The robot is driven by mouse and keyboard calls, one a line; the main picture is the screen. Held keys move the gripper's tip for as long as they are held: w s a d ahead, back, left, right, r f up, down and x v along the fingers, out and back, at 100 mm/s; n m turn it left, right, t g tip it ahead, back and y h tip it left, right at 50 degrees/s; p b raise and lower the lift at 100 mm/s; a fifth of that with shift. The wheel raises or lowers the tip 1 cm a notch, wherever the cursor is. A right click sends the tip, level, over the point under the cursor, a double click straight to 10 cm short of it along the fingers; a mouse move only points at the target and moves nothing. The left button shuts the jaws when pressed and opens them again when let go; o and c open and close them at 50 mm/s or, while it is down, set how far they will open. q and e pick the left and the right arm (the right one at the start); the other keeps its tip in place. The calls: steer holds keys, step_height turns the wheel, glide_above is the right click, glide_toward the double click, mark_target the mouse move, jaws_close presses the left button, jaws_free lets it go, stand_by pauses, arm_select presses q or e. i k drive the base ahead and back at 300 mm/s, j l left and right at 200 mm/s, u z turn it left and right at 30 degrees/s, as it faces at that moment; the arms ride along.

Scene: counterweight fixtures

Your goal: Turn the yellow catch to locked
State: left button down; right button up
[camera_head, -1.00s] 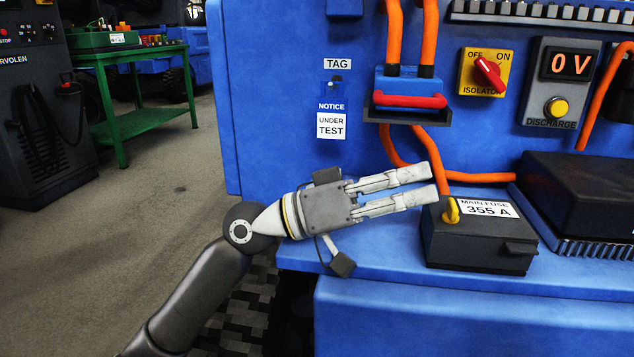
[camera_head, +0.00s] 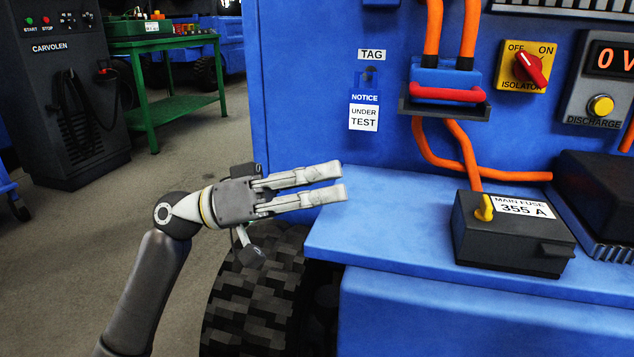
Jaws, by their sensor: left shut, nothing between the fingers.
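The yellow catch (camera_head: 485,208) stands upright at the left end of the top of a black fuse box (camera_head: 512,248). The box carries a white label (camera_head: 521,207) reading "MAIN FUSE 355 A" and sits on a blue ledge. My left gripper (camera_head: 342,182) is left of the box, well apart from the catch, over the ledge's left end. Its two pale fingers point right, lie close together and hold nothing. My right gripper is not in view.
A blue connector with a red handle (camera_head: 447,95) and orange cables (camera_head: 468,148) is on the blue panel above. A hanging notice tag (camera_head: 364,110), a red isolator knob (camera_head: 530,68) and a black unit (camera_head: 600,195) are nearby. The ledge (camera_head: 400,225) between gripper and box is clear.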

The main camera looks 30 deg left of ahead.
mark_target(485, 213)
steer(key=k, duration=1)
